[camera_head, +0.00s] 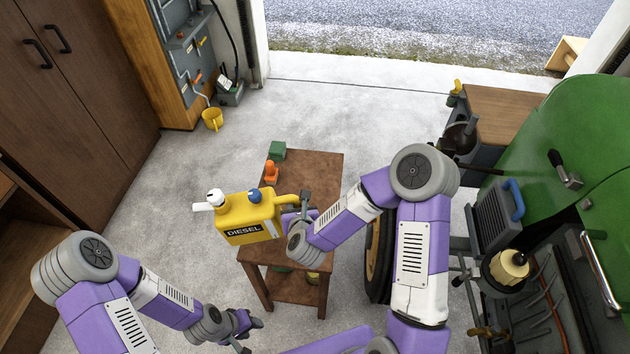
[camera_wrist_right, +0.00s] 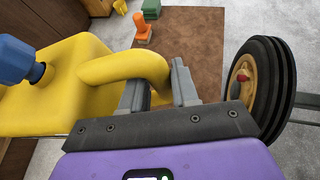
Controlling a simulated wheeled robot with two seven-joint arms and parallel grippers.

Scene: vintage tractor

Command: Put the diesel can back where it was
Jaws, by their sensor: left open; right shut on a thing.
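The yellow diesel can (camera_head: 238,222) has a white spout, a blue cap and a handle on its right side. It is upright and held over the left part of a small brown table (camera_head: 325,165). My right gripper (camera_head: 303,202) is shut on the can's handle; in the right wrist view the handle (camera_wrist_right: 125,68) runs between the fingers (camera_wrist_right: 160,88). Whether the can touches the table top is hard to tell. My left gripper (camera_head: 250,335) is open and empty, low at the bottom of the head view, away from the can.
An orange object (camera_head: 271,172) and a green box (camera_head: 277,150) stand at the table's far left. A tractor wheel (camera_head: 378,255) and the green tractor (camera_head: 560,130) are close on the right. A yellow bucket (camera_head: 212,118) stands on the floor by the cabinet. The floor beyond the table is clear.

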